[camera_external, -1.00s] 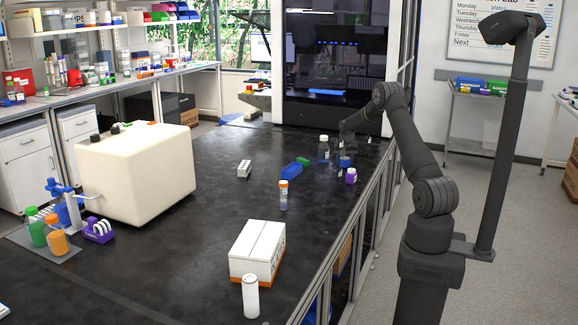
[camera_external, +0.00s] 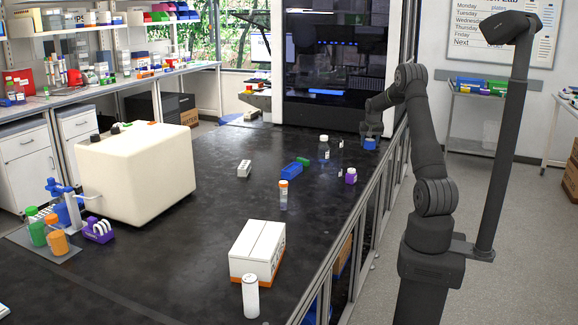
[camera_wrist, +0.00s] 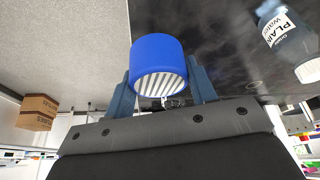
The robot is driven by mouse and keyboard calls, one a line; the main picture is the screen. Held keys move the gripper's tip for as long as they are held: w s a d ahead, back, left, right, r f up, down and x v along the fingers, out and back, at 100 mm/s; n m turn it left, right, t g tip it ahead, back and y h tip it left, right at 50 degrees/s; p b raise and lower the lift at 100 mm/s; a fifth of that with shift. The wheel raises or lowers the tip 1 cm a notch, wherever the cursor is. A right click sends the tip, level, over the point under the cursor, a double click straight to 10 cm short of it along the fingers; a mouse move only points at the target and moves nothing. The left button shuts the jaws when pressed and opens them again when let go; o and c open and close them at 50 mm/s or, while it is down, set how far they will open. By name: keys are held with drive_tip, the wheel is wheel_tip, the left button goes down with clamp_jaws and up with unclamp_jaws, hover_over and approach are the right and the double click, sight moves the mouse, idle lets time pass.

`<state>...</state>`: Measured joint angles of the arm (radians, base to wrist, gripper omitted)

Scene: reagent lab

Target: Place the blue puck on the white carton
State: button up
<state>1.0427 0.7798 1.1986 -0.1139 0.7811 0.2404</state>
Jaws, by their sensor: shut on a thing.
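The blue puck (camera_wrist: 157,56) is held between the two fingers of my gripper (camera_wrist: 165,85) in the wrist view, its ribbed pale end facing the camera. In the external view my gripper (camera_external: 371,135) is at the far right part of the black bench, with the blue puck (camera_external: 370,144) below it. I cannot tell how far the puck is above the bench. The white carton (camera_external: 257,252) with an orange lower edge sits at the near right of the bench, well apart from my gripper. Its flat top is bare.
A white bottle (camera_external: 250,296) stands just in front of the carton. An orange-capped vial (camera_external: 283,195), blue block (camera_external: 292,170), dark bottle (camera_external: 324,149) and purple jar (camera_external: 350,176) stand between carton and gripper. A white machine (camera_external: 137,175) is at left. The middle bench is largely clear.

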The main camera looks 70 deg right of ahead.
wheel_tip(320, 180, up, 16)
drive_tip(key=w+a+n+t+y, duration=0.15)
drive_tip(key=w+a+n, duration=0.35)
drive_tip(key=w+a, duration=1.1)
drive_tip(key=w+a+n+t+y, duration=0.1)
drive_tip(key=w+a+n, duration=0.15)
drive_tip(key=a, duration=0.85)
drive_tip(key=w+a+n, duration=0.2)
drive_tip(key=w+a, duration=0.2)
drive_tip(key=a, duration=0.7)
drive_tip(key=n+y, duration=0.4)
drive_tip(key=n, duration=0.6)
hover_over(252, 238)
drive_tip(key=s+d, duration=0.1)
wheel_tip(252, 238, down, 12)
drive_tip(key=shift+s+d+f, duration=0.1)
drive_tip(key=shift+s+f, duration=0.05)
drive_tip(key=shift+f, duration=0.05)
drive_tip(key=shift+a+f, duration=0.1)
drive_tip(key=shift+a, duration=0.1)
drive_tip(key=shift+f, duration=2)
